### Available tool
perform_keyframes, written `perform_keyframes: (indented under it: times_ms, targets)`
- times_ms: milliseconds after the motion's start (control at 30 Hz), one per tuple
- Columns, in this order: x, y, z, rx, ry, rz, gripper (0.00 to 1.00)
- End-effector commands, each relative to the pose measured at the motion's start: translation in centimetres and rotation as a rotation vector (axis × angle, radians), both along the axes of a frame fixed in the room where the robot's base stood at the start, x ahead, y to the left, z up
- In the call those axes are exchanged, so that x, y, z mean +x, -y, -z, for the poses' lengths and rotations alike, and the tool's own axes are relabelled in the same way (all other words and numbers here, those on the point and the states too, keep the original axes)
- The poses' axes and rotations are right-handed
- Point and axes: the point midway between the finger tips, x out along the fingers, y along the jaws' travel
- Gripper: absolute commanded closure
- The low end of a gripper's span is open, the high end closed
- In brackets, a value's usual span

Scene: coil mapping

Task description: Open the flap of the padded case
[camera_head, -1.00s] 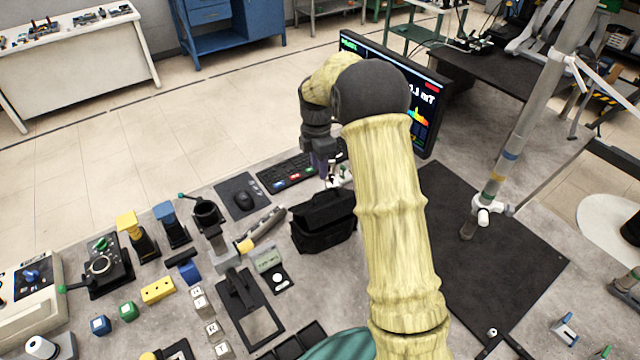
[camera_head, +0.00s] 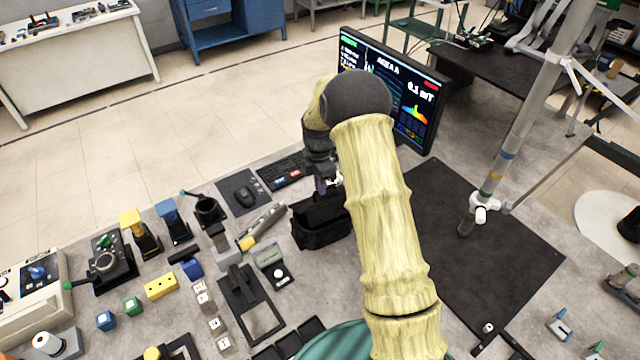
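The padded case (camera_head: 316,226) is a black soft bag on the grey bench, left of my arm. Its right side is hidden behind my forearm. I cannot tell how far its flap is raised. My gripper (camera_head: 329,187) points down at the case's back upper edge. Its fingertips are small and partly covered by the wrist, so I cannot tell whether they touch the flap or whether they are open or shut.
A keyboard (camera_head: 281,171) and a mouse (camera_head: 244,196) lie behind and left of the case. A monitor (camera_head: 410,100) stands behind my arm. A grey-and-yellow tool (camera_head: 262,226) and a grey meter (camera_head: 269,255) lie close on the left. A black mat (camera_head: 480,260) is right of my arm.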

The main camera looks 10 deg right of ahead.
Motion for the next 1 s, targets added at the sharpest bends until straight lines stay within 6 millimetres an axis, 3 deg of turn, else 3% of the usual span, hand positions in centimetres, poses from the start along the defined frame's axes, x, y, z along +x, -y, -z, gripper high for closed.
perform_keyframes:
  times_ms: [267,600,867,900,1000]
  targets:
    - [0.2,-0.1,-0.2,0.000,0.001,-0.001,1.00]
    - [2.4,-0.9,-1.0,0.002,0.003,-0.002,1.00]
    - [2.5,-1.0,-0.9,0.002,0.002,-0.002,1.00]
    - [2.4,-1.0,-0.9,0.002,0.002,-0.002,0.89]
    - [2.4,-0.9,-0.9,0.001,0.001,-0.002,0.69]
